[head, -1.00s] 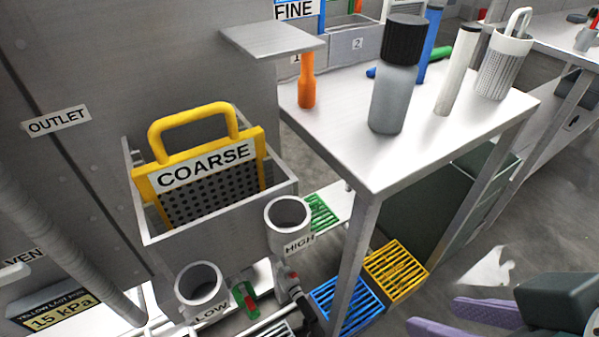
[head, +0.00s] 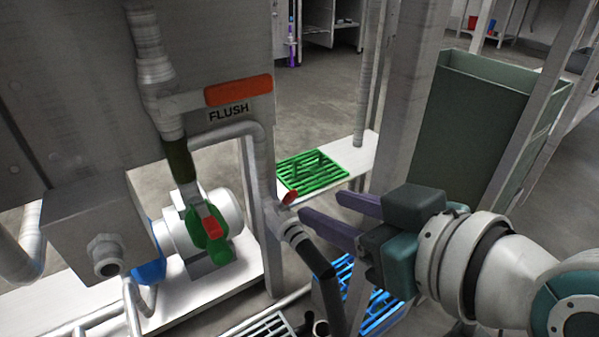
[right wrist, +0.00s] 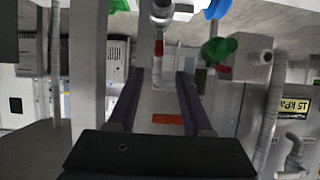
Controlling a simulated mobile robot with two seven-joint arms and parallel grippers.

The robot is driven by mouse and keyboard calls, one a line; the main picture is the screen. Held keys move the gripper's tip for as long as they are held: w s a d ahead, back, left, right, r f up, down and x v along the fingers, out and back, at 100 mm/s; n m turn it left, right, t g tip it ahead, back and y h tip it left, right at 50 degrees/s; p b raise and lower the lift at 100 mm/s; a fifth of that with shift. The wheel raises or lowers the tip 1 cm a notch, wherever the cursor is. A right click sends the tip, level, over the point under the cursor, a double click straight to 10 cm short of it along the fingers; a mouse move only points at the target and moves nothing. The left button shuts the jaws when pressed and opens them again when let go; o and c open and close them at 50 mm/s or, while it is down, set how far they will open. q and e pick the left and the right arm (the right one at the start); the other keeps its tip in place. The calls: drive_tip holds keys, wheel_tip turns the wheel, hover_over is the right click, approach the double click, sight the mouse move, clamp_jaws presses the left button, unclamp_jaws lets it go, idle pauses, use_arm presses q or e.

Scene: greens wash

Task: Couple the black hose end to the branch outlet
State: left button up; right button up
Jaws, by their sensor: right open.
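In the head view a grey branch fitting (head: 288,230) with a small red lever (head: 290,197) angles off the vertical pipe, low at the centre. A black hose-like piece (head: 318,262) slopes down to the right from its lower end. I cannot tell whether the two are joined or only overlap in view. My right gripper (head: 326,210) is open and empty, its purple fingers pointing left toward the fitting, apart from it in the picture. In the right wrist view the open fingers (right wrist: 155,80) frame grey piping (right wrist: 160,15). My left gripper is not in view.
A red FLUSH handle (head: 238,90) and a green valve (head: 207,232) are left of the fitting. A green grate (head: 312,170) lies on a white shelf behind, a blue grate (head: 372,305) below my gripper. A dark green bin (head: 465,130) stands at right.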

sight(293, 199)
drive_tip(key=shift+w+a+f+b, duration=0.15)
drive_tip(key=shift+w+f+b, duration=0.2)
drive_tip(key=shift+f, duration=0.2)
drive_tip(key=shift+w+a+f+b, duration=0.15)
drive_tip(key=shift+w+f+b, duration=0.2)
drive_tip(key=shift+f, duration=0.2)
drive_tip(key=b+x, duration=0.5)
drive_tip(key=x, duration=0.3)
drive_tip(key=shift+w+a+b, duration=0.15)
drive_tip(key=shift+b, duration=0.25)
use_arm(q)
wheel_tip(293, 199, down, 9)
use_arm(e)
drive_tip(key=shift+w+a, duration=0.2)
drive_tip(key=shift+w, duration=0.1)
drive_tip(key=shift+r, duration=0.1)
drive_tip(key=shift+c, duration=0.2)
clamp_jaws()
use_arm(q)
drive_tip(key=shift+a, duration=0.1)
